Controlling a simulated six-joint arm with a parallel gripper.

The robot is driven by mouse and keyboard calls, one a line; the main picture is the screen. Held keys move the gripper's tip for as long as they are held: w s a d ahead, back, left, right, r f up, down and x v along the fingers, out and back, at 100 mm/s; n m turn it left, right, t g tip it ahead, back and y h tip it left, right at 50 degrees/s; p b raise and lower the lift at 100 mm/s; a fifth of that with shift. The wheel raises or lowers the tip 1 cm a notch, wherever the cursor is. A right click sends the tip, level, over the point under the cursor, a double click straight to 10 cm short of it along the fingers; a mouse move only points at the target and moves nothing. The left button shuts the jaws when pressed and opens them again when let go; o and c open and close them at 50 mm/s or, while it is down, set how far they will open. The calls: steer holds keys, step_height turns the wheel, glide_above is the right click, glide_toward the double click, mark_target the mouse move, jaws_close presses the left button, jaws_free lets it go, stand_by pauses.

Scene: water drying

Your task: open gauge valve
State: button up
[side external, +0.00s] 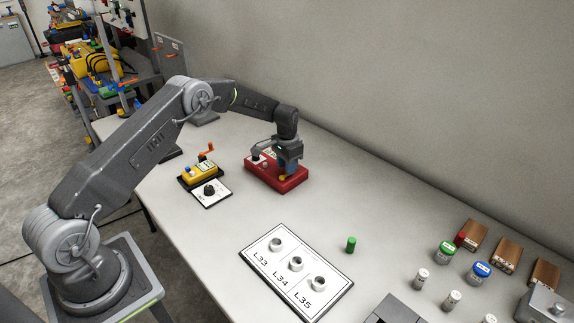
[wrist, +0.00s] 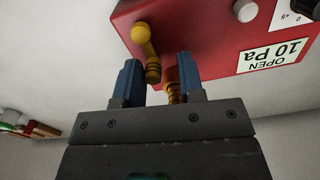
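The red gauge box (side external: 262,175) stands on the table, with my gripper (side external: 288,168) down at its right part. In the wrist view the red box (wrist: 200,40) fills the top and carries an upside-down label "OPEN 10 Pa" (wrist: 275,56). A yellow valve lever (wrist: 143,42) sticks out from its face. My gripper's two blue fingers (wrist: 160,82) are apart, with the lever's lower end between them and a gap visible beside it. An orange ribbed part (wrist: 173,93) shows close to the right finger. Contact with either finger cannot be told.
A yellow device (side external: 200,173) with an orange handle and a white plate with a black knob (side external: 210,191) stand left of the red box. A white board marked L33, L34, L35 (side external: 262,262) and a green cylinder (side external: 351,244) are nearer the front. A wall runs behind the table.

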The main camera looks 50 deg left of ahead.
steer(key=shift+o, duration=0.3)
step_height(320, 180, up, 14)
stand_by(0.4)
steer(key=shift+f, duration=0.1)
steer(key=s+d+r+t, duration=0.1)
steer(key=s+d+r, duration=0.3)
steer(key=s+r, duration=0.35)
steer(key=s+d+r+t, duration=0.2)
steer(key=s+d+r, duration=0.3)
steer(key=s+r, duration=0.3)
steer(key=s+d+t, duration=0.1)
steer(key=s+d, duration=0.1)
steer(key=s, duration=0.9)
steer(key=s+d+n+t, duration=0.1)
steer(key=s+d, duration=0.2)
steer(key=s, duration=0.7)
steer(key=shift+s+d+t, duration=0.3)
steer(key=shift+s+d, duration=0.05)
steer(key=shift+s, duration=0.05)
